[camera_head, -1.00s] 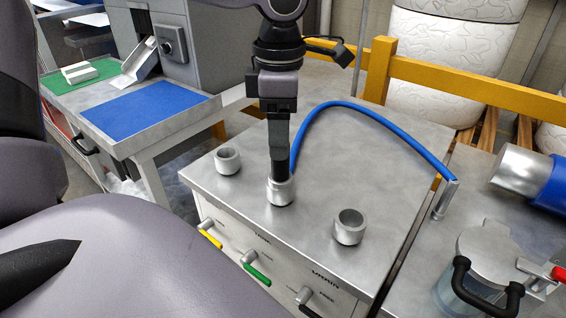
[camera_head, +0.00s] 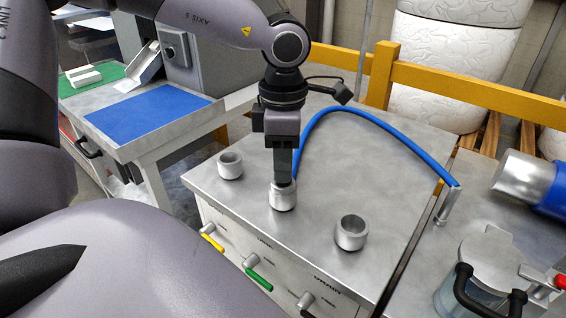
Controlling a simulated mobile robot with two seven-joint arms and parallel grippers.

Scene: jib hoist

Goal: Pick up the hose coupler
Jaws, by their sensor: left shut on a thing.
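My left gripper (camera_head: 284,178) comes down from above on the steel cabinet top. It is shut on the hose coupler (camera_head: 286,184), a dark piece of which just shows between the fingertips and the middle metal socket (camera_head: 282,198). The gripper hides most of the coupler. I cannot tell whether it is still seated in the socket. A blue hose (camera_head: 372,120) arches from behind the gripper to a metal stub (camera_head: 447,205) at the right. My right gripper is not in view.
Empty metal sockets stand left (camera_head: 230,165) and right (camera_head: 351,233) of the middle one. Yellow (camera_head: 212,242) and green (camera_head: 258,281) handles stick out of the cabinet front. A lidded jar (camera_head: 478,275) is at lower right. A yellow rail (camera_head: 480,90) runs behind.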

